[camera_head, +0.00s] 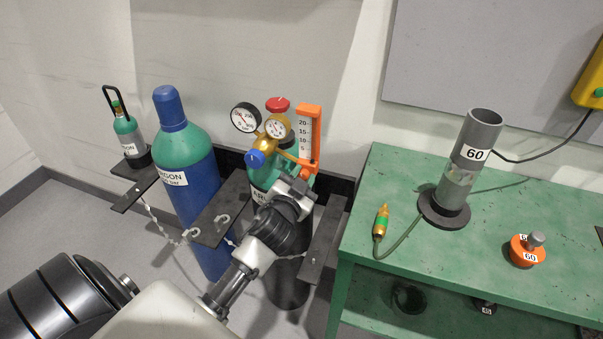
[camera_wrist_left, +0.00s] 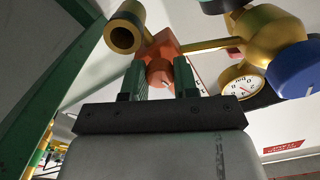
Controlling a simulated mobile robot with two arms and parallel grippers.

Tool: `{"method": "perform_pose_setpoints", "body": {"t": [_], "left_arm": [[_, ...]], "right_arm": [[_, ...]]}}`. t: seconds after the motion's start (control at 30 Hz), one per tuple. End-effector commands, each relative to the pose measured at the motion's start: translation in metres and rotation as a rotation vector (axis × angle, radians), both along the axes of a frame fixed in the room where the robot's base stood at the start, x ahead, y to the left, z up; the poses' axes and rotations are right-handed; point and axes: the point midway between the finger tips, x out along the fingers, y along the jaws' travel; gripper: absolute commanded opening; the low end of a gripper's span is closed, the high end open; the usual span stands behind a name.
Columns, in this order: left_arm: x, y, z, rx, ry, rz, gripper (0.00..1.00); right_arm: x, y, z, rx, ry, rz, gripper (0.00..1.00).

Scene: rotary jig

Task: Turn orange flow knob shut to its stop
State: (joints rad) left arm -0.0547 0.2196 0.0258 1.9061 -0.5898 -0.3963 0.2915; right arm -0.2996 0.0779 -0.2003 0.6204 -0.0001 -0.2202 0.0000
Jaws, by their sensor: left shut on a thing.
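The orange flow knob (camera_wrist_left: 160,72) sits between the two green fingers of my left gripper (camera_wrist_left: 161,80) in the left wrist view, under the orange flowmeter block (camera_wrist_left: 165,45). My left gripper is shut on it. In the head view, my left gripper (camera_head: 297,184) is at the lower end of the orange flowmeter (camera_head: 315,145) and hides the knob. The flowmeter is upright, with a white scale, beside the brass regulator. My right gripper is not in view.
Close by are the blue regulator knob (camera_head: 256,158), two gauges (camera_head: 245,117) and a red valve wheel (camera_head: 277,104). A blue-green argon cylinder (camera_head: 185,150) stands to the left. A green bench (camera_head: 400,230) to the right carries a grey tube (camera_head: 475,140) and a torch (camera_head: 380,221).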

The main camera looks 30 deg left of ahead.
Motion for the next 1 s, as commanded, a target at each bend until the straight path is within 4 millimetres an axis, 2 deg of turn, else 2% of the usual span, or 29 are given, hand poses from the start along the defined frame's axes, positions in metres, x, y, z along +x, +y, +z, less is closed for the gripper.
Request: {"method": "perform_pose_setpoints", "body": {"t": [0.4, 0.93, 0.97, 1.0], "left_arm": [[0.0001, -0.0003, 0.0008, 0.173, 0.041, -0.001, 0.05], [0.0001, -0.0004, 0.0003, 0.196, 0.045, -0.001, 0.05], [0.0001, -0.0004, 0.0003, 0.196, 0.045, -0.001, 0.32], [0.0001, -0.0003, 0.0002, 0.196, 0.045, -0.001, 0.38]], "right_arm": [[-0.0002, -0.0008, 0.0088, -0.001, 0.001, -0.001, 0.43], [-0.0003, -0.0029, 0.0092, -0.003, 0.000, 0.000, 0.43], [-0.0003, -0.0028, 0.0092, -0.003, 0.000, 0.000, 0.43], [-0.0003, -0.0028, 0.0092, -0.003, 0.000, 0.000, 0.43]]}}
